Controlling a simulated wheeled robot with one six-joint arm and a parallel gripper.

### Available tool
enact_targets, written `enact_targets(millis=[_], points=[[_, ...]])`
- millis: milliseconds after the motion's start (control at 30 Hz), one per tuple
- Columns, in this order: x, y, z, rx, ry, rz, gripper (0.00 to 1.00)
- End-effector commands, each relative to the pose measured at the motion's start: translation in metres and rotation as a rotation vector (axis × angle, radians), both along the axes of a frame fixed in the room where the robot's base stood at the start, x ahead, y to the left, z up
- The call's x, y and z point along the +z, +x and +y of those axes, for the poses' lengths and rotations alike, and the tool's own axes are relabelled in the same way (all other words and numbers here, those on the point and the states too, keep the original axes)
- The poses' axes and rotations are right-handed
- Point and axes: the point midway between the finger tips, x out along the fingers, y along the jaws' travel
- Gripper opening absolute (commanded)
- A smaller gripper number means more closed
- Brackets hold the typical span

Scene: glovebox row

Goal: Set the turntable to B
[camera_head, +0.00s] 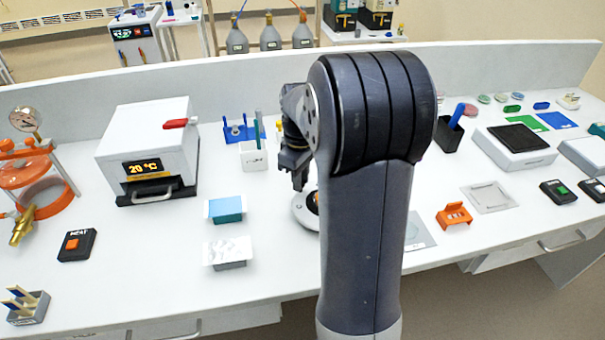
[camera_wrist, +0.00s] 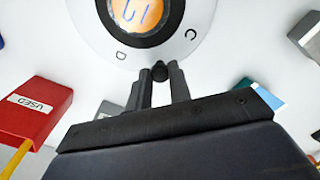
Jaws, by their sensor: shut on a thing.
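The turntable is a pale round disc (camera_head: 302,212) on the bench, partly hidden behind my arm in the head view. In the wrist view the disc (camera_wrist: 195,40) fills the top, with the letters C and D on its rim and an orange centre (camera_wrist: 147,15) with a blue mark. The letters C and D face my gripper; A and B are out of view. My gripper (camera_wrist: 160,78) is shut on a small dark knob (camera_wrist: 160,70) at the disc's near edge. In the head view my gripper (camera_head: 299,183) reaches down over the disc.
A red box labelled USED (camera_wrist: 38,112) is left in the wrist view. In the head view a white heater (camera_head: 150,140) reading 20 °C, a blue-topped block (camera_head: 228,208) and a silver-topped block (camera_head: 228,252) stand left of the turntable. An orange holder (camera_head: 454,215) stands right.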

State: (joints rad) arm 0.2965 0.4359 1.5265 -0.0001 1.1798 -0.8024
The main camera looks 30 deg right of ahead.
Motion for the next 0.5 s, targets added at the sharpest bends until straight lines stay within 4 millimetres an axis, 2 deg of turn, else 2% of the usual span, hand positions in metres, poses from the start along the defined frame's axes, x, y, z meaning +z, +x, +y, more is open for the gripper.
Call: enact_targets(millis=[233, 267, 500], points=[[0.0003, 0.0003, 0.0001, 0.001, 0.0, -0.001, 0.0], [0.0003, 0.0004, 0.0, 0.001, 0.0, -0.001, 0.22], [0.0002, 0.0003, -0.0001, 0.0, 0.0, -0.001, 0.41]])
